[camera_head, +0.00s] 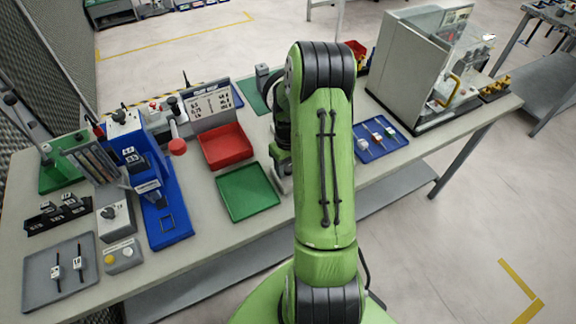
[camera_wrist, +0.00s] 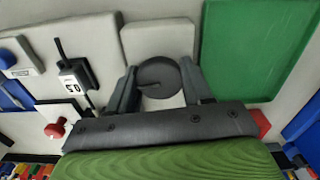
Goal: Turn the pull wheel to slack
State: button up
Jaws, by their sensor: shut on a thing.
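A dark round wheel (camera_wrist: 153,73) with a thin raised bar across its face sits on a light grey block (camera_wrist: 160,38) in the wrist view. I take it for the pull wheel. My gripper (camera_wrist: 160,80) has one finger on each side of it and is shut on its rim. No slack mark is readable near the wheel. In the head view my green arm covers the wheel and most of the gripper.
A green tray (camera_head: 248,192) lies beside the gripper, with a red bin (camera_head: 226,146) behind it. A blue tray (camera_head: 380,139) with tagged items is to the right. In the wrist view a black tagged piece (camera_wrist: 76,75) stands close by.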

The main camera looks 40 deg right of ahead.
jog(key=n+b, duration=0.1)
jog(key=n, duration=0.3)
jog(key=n+b, duration=0.1)
jog(key=n, duration=0.3)
jog(key=shift+n, duration=0.3)
jog(key=n+b, duration=0.1)
jog(key=n, duration=0.3)
jog(key=shift+n+b, duration=0.55)
jog(key=shift+n, duration=1.65)
jog(key=o, duration=1)
jog(key=shift+o, duration=0.2)
jog(key=shift+r, duration=0.1)
